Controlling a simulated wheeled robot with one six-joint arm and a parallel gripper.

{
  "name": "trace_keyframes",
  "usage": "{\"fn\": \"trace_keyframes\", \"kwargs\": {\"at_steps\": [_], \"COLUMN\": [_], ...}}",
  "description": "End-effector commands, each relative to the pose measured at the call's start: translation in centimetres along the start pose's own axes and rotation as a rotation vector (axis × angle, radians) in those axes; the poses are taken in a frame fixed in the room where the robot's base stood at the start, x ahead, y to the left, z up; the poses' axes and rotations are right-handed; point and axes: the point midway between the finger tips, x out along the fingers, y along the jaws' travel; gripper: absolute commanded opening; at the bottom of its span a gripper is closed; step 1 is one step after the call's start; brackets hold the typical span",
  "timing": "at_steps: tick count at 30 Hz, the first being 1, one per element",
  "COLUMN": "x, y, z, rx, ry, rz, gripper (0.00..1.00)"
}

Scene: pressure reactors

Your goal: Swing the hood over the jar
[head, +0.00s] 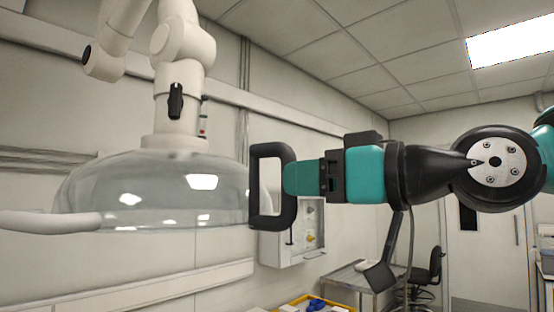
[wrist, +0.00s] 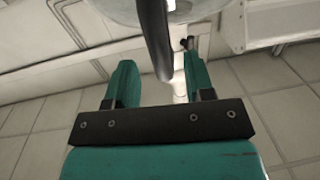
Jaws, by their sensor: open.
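The hood (head: 150,190) is a clear dome hanging from a white jointed arm (head: 180,95) at the left of the head view. A black loop handle (head: 288,212) stands on its right side, and a pale bar (head: 50,221) sticks out on its left. My gripper (head: 288,178), with teal fingers, is level with the handle and comes from the right. In the wrist view my gripper (wrist: 158,65) is open, and the dark handle (wrist: 155,40) reaches down between the fingers with gaps on both sides. The hood's edge (wrist: 120,8) shows above. I cannot make out the jar.
An open white wall box (head: 295,245) is behind and below the handle. A grey table (head: 350,277), a yellow tray (head: 292,305) with blue items, and a dark chair (head: 428,270) stand lower right. A door (head: 490,250) is behind my arm.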

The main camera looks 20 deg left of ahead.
Motion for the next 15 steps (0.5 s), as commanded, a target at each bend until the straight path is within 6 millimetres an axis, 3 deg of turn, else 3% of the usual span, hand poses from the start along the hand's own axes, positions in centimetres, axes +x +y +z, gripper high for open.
{"fn": "trace_keyframes", "kwargs": {"at_steps": [6,15], "x": [3.9,5.4], "y": [-0.1,0.0], "z": [-0.3,0.0], "rx": [0.002,0.001], "ry": [-0.002,0.0], "rz": [-0.003,0.0], "gripper": [0.48,0.48]}}
